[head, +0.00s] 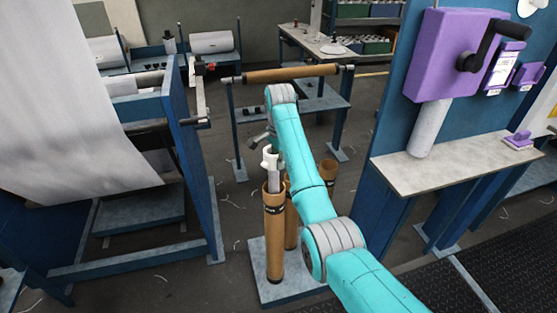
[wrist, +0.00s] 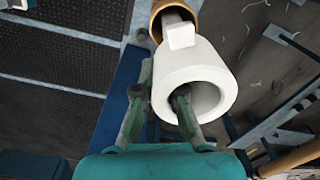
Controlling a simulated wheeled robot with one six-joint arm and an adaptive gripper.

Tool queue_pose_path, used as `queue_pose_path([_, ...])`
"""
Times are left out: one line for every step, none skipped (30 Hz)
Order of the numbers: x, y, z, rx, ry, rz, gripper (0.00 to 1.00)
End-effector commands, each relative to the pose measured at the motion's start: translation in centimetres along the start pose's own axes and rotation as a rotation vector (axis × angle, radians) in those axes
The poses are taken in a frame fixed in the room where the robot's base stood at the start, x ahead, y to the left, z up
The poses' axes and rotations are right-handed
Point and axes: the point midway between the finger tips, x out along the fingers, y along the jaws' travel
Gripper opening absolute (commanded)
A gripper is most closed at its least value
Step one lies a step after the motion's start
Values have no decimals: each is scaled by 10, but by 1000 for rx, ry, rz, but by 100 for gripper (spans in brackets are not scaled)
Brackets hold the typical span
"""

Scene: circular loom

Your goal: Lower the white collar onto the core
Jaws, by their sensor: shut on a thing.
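The white collar (head: 270,159) is a thick ring with a block and a paler grey stem on its far side. It also shows in the wrist view (wrist: 212,78). My gripper (wrist: 160,92) is shut on the collar's wall, one finger inside the bore and the other outside. In the head view my gripper (head: 264,141) is small and partly hidden by my arm. The core (head: 274,240) is a brown tube standing upright below the collar. Its rim (wrist: 157,22) shows at the top of the wrist view. The stem overlaps the tube's mouth; I cannot tell how deep it reaches.
More brown tubes (head: 328,172) stand behind on the same grey base plate (head: 262,285). A blue frame with a white sheet (head: 70,110) is at left. A blue bench with a purple box (head: 450,55) is at right. Dark floor lies between.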

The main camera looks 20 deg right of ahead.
Motion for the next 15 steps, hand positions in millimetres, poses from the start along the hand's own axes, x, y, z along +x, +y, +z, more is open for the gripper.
queue_pose_path([1, 0, 0, 0, 0, -1, 0])
queue_pose_path([2, 0, 0, 0, 0, -1, 0])
queue_pose_path([2, 0, 0, 0, 0, -1, 0])
queue_pose_path([3, 0, 0, 0, 0, -1, 0])
queue_pose_path([4, 0, 0, 0, 0, -1, 0])
queue_pose_path([5, 0, 0, 0, 0, -1, 0])
queue_pose_path([6, 0, 0, 0, 0, -1, 0])
queue_pose_path([6, 0, 0, 0, 0, -1, 0])
queue_pose_path([7, 0, 0, 0, 0, -1, 0])
queue_pose_path([7, 0, 0, 0, 0, -1, 0])
queue_pose_path([7, 0, 0, 0, 0, -1, 0])
queue_pose_path([8, 0, 0, 0, 0, -1, 0])
queue_pose_path([8, 0, 0, 0, 0, -1, 0])
queue_pose_path([8, 0, 0, 0, 0, -1, 0])
queue_pose_path([8, 0, 0, 0, 0, -1, 0])
